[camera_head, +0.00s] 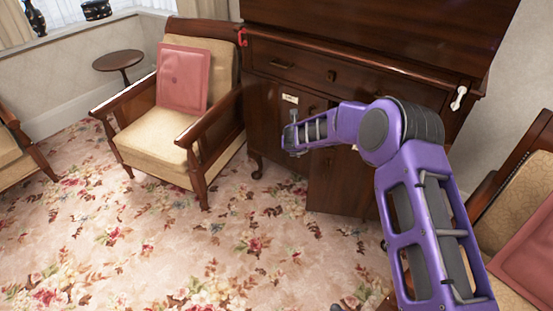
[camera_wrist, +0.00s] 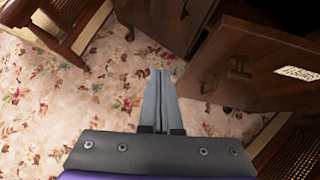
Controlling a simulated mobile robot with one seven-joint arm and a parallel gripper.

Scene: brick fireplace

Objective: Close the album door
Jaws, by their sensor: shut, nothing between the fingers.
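The dark wooden cabinet (camera_head: 272,105) stands against the wall. One of its lower doors (camera_head: 335,190) stands swung out below my arm, partly hidden by it. In the wrist view an open door panel (camera_wrist: 250,62) spans the right side, with metal fittings and a small white label (camera_wrist: 297,73) whose writing is too small to read surely. My gripper (camera_wrist: 160,72) is shut and empty, its fingertips just left of the panel's edge; contact cannot be told. In the head view my gripper (camera_head: 291,120) is in front of the cabinet.
A wooden armchair (camera_head: 150,120) with a pink cushion (camera_head: 183,79) stands left of the cabinet. Another chair (camera_head: 525,200) is close on the right. A small round table (camera_head: 118,60) is at the back left. The floral carpet (camera_head: 180,250) in front is clear.

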